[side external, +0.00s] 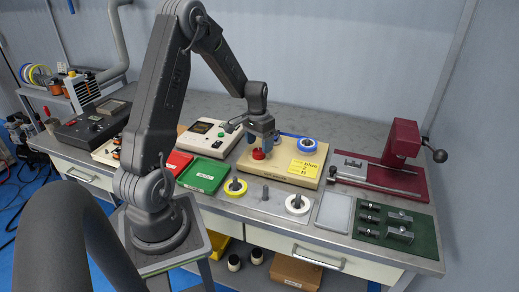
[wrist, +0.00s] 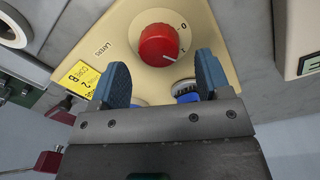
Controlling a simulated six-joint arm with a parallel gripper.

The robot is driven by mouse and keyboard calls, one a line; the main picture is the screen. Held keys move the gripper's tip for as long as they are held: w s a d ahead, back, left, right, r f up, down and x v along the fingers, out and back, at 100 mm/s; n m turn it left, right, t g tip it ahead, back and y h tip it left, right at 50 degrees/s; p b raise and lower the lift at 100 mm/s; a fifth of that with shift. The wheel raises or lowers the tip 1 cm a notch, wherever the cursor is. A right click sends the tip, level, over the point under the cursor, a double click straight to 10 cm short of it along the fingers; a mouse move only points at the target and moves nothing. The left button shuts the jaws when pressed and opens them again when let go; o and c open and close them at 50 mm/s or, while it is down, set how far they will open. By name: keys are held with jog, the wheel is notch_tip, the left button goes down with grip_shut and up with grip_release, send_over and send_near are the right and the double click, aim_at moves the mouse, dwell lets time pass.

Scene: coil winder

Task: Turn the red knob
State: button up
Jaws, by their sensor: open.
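The red knob (wrist: 159,45) sits on a cream panel (wrist: 118,40) with a white dial mark, the digits 0 and 1 and the word LAYERS beside it. In the wrist view my gripper (wrist: 163,72) is open, its two blue fingertips apart and just short of the knob in the picture. In the side view my gripper (side external: 263,138) points down over the cream box (side external: 280,178), around or just above the red knob (side external: 258,154). Whether the fingers touch the knob cannot be told.
A yellow note (side external: 303,169) and a blue ring (side external: 306,145) are on the cream box. A green tray (side external: 203,174) is left; a maroon press (side external: 400,150) stands right.

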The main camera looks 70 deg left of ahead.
jog(key=shift+d+f, duration=0.1)
jog(key=shift+f, duration=1.25)
jog(key=shift+c, duration=0.2)
jog(key=c, duration=0.9)
